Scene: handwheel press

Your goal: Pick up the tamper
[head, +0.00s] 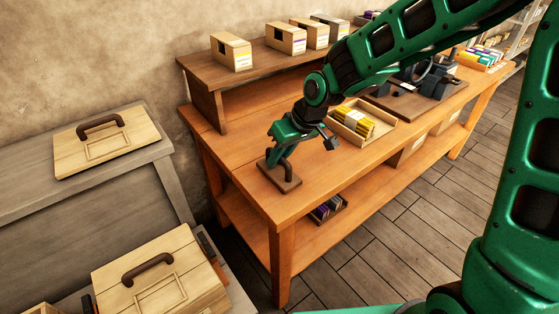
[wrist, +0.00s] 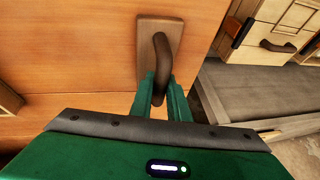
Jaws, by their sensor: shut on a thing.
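The tamper (head: 280,178) is a flat brown wooden block with a dark curved handle. It is on the orange wooden table, near its left end. In the wrist view the tamper (wrist: 174,28) shows its base flat against the tabletop with the handle rising toward me. My gripper (head: 285,156) is above the block, with its fingers at the handle. In the wrist view my gripper (wrist: 159,88) has its two green fingers on either side of the handle, shut on it. I cannot tell whether the base is clear of the table.
An open tray (head: 378,136) with yellow items stands right of my gripper. A dark press (head: 425,80) stands farther along the table (head: 240,178). Boxes line the raised shelf (head: 195,72) behind. Wooden cases with handles (head: 107,142) are on the left.

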